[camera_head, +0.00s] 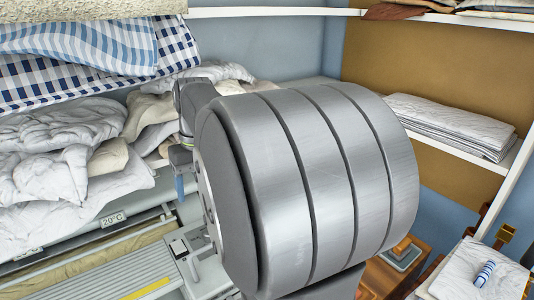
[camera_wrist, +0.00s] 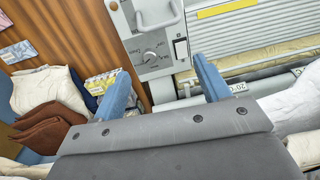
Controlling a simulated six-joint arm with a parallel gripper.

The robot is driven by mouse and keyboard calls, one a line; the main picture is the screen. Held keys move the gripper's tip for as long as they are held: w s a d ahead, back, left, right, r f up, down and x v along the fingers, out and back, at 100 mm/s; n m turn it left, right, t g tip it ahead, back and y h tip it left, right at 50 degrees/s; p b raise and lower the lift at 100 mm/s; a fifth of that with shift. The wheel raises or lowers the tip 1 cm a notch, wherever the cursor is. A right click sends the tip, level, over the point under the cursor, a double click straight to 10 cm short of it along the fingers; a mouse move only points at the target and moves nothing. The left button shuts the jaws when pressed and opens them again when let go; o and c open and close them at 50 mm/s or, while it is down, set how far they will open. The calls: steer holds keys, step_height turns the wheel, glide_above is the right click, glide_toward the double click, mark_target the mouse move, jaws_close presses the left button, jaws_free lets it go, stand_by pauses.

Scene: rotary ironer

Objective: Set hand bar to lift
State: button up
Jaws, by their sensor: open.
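The ironer's grey control panel (camera_wrist: 140,42) shows at the top of the wrist view. A pale grey U-shaped bar (camera_wrist: 158,24), which looks like the hand bar, sits at its upper end. A round dial (camera_wrist: 150,55) with marks too small to read lies below it. My gripper (camera_wrist: 161,68) has its two blue fingers wide apart with nothing between them. The fingers frame the panel from nearer the camera, apart from the bar. In the head view my gripper (camera_head: 180,186) shows only partly, above the panel (camera_head: 192,258); a large grey part of my arm hides much.
The ironer's bed (camera_head: 110,275) with a yellow strip runs to the left in the head view. Rumpled white linens (camera_head: 70,165) lie behind it. Folded brown cloths (camera_wrist: 45,130) and a white pile (camera_wrist: 45,90) are at left in the wrist view.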

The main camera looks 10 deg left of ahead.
steer(key=shift+f, duration=0.15)
steer(key=c, duration=0.4)
steer(key=shift+t, duration=0.4)
steer(key=f, duration=0.1)
steer(key=w+a+f, duration=0.1)
steer(key=f, duration=0.1)
steer(key=w+f, duration=0.1)
steer(key=shift+a+f, duration=0.2)
steer(key=shift+f, duration=0.15)
jaws_close()
steer(key=shift+t+y, duration=0.3)
steer(key=shift+t, duration=0.1)
steer(key=f, duration=0.1)
steer(key=w+f, duration=0.1)
steer(key=a+f, duration=0.1)
steer(key=f, duration=0.1)
steer(key=shift+w+f, duration=0.1)
steer(key=shift+w, duration=0.15)
steer(key=f, duration=0.7)
steer(key=w+a+f, duration=0.1)
steer(key=f, duration=0.2)
steer(key=shift+a+f, duration=0.1)
steer(key=shift+f, duration=0.05)
steer(key=shift+s+d+r, duration=0.25)
steer(key=shift+s+d, duration=0.2)
steer(key=shift+d, duration=0.05)
steer(key=shift+s+d+r, duration=0.25)
steer(key=shift+s+d, duration=0.2)
steer(key=shift+s+d+r, duration=0.1)
steer(key=shift+s+d, duration=0.35)
